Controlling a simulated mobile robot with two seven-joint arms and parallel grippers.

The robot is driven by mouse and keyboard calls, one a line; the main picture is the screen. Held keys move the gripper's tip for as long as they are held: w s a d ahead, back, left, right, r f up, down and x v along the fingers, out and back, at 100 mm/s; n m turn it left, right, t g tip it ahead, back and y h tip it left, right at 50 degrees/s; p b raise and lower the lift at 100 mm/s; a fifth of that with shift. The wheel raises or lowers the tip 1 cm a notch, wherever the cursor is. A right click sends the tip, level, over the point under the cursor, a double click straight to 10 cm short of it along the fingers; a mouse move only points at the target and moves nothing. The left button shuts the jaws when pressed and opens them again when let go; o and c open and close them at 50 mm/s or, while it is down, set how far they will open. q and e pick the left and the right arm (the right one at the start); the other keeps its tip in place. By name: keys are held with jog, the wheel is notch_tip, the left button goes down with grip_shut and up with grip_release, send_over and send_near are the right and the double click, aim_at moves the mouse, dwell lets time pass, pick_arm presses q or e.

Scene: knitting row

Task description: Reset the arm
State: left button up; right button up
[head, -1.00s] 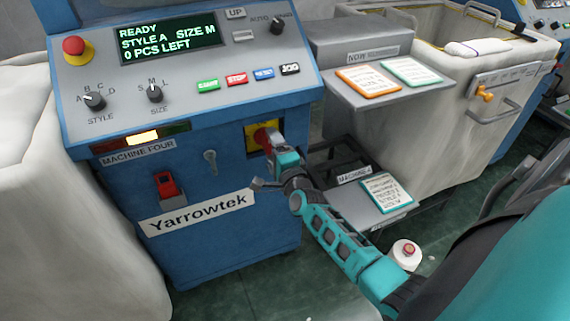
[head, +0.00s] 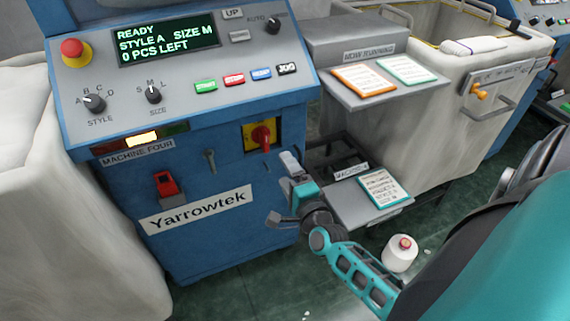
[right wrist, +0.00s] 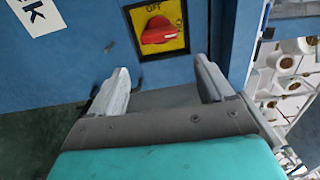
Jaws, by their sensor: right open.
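My right gripper (head: 282,191) is open and empty. It hangs in front of the lower right front of the blue machine four (head: 215,235), below its red rotary switch (head: 262,137) on a yellow plate. In the right wrist view, both fingers of the gripper (right wrist: 161,72) stand wide apart. The red switch (right wrist: 159,31) lies beyond the fingertips there, apart from them, with the word OFF above it. The machine's display (head: 165,43) reads READY, STYLE A, SIZE M, 0 PCS LEFT. My left gripper is not in view.
Shelves with cards (head: 363,80) stand right of the machine. A lower shelf (head: 345,207) with a teal-edged card is close to my right gripper. A white yarn cone (head: 400,254) stands on the green floor. Pale bins (head: 425,135) flank the machine.

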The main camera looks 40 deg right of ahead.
pick_arm(q)
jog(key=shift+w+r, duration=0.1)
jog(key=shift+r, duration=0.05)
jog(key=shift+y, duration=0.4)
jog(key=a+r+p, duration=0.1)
jog(key=p, duration=0.2)
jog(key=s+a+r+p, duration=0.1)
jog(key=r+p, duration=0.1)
jog(key=p, duration=0.1)
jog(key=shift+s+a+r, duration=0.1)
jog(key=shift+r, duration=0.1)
pick_arm(e)
jog(key=s+a+n+g+y, duration=0.3)
jog(key=s+a+n, duration=0.4)
jog(key=n, duration=0.4)
jog(key=s+a+f+n+g+y, duration=0.1)
jog(key=s+a+n+g+y, duration=0.2)
jog(key=s+a+n, duration=0.4)
jog(key=a+n, duration=0.1)
jog(key=n, duration=0.4)
jog(key=shift+f+n+g, duration=0.15)
jog(key=shift+n+g, duration=0.15)
jog(key=shift+g, duration=0.1)
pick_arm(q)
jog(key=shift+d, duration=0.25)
